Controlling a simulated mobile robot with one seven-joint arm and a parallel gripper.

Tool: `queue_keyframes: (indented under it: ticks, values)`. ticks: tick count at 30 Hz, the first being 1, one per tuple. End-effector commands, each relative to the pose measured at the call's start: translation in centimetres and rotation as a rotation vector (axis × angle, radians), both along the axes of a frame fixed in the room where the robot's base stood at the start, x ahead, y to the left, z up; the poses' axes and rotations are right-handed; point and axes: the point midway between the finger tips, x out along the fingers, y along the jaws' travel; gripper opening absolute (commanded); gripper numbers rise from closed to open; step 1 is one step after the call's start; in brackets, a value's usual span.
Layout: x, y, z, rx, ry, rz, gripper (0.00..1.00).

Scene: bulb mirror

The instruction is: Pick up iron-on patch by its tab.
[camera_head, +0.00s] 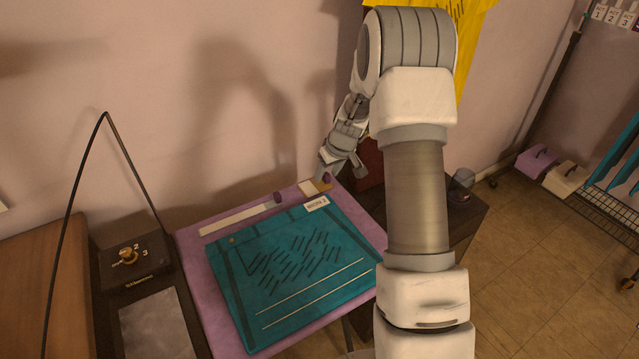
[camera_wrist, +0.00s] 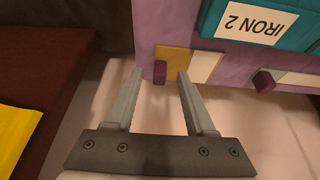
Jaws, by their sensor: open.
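A small patch, half orange and half cream, lies at the far edge of the purple-covered table; it shows in the head view (camera_head: 308,188) and the wrist view (camera_wrist: 205,66). I take it for the iron-on patch. Its dark purple tab (camera_wrist: 160,70) sticks out past the table edge. My gripper (camera_wrist: 160,78) is open, with one finger on each side of the tab and gaps showing on both sides.
A long cream strip (camera_head: 237,219) with another purple tab (camera_head: 278,197) lies beside the patch. A teal cloth (camera_head: 235,280) with an "IRON 2" label (camera_head: 317,204) covers much of the purple table (camera_head: 195,265). A dark box with a dial (camera_head: 126,256) stands at left.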

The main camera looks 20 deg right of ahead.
Motion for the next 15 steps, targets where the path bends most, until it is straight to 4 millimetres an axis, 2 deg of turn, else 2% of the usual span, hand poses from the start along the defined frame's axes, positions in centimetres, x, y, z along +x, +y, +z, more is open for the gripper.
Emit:
queue_keyframes:
  ticks: [9,15]
  values:
    - [0.23,0.02,-0.55,0.000,0.000,0.000,0.55]
    - [0.22,0.01,-0.53,0.000,0.000,0.000,0.19]
